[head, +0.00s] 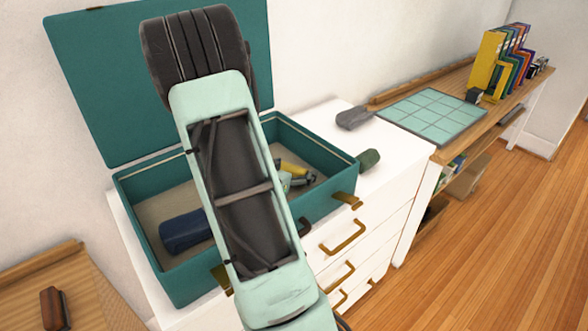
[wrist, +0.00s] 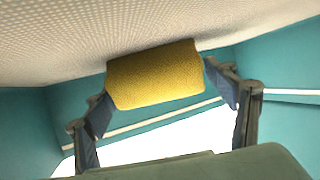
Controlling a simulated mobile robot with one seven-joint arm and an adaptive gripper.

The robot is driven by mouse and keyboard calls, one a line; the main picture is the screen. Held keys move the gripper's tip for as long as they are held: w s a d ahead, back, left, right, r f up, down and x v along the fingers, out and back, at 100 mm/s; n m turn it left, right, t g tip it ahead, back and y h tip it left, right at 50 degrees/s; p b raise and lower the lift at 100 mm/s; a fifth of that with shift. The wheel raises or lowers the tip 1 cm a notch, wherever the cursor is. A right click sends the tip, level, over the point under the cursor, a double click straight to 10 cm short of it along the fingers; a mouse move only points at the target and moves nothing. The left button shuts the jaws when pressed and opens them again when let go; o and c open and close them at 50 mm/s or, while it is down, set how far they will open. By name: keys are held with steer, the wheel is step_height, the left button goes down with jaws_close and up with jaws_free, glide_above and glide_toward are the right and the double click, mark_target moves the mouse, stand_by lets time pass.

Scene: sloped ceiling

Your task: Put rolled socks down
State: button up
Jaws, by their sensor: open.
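The yellow rolled socks (wrist: 155,75) lie on the beige floor of the open teal case (head: 335,203), near its wall. They also show in the head view (head: 292,168), partly behind my arm. My gripper (wrist: 165,92) is open around the socks, one finger at each side; a gap shows at the right finger, and I cannot tell whether the left one touches. In the head view my arm hides most of the gripper. A navy roll (head: 185,230) lies at the left inside the case.
The case stands on a white dresser (head: 390,185), its lid (head: 90,80) raised against the wall. A dark green roll (head: 368,159) and a grey roll (head: 353,118) lie on the dresser. A desk with a tiled mat (head: 432,115) and binders (head: 500,60) is at the right.

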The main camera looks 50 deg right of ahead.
steer(key=shift+r, duration=0.15)
steer(key=shift+a+r, duration=0.2)
steer(key=shift+a, duration=0.15)
steer(key=p+v, duration=0.1)
steer(key=v, duration=1)
steer(key=shift+s, duration=0.1)
steer(key=shift+r, duration=0.1)
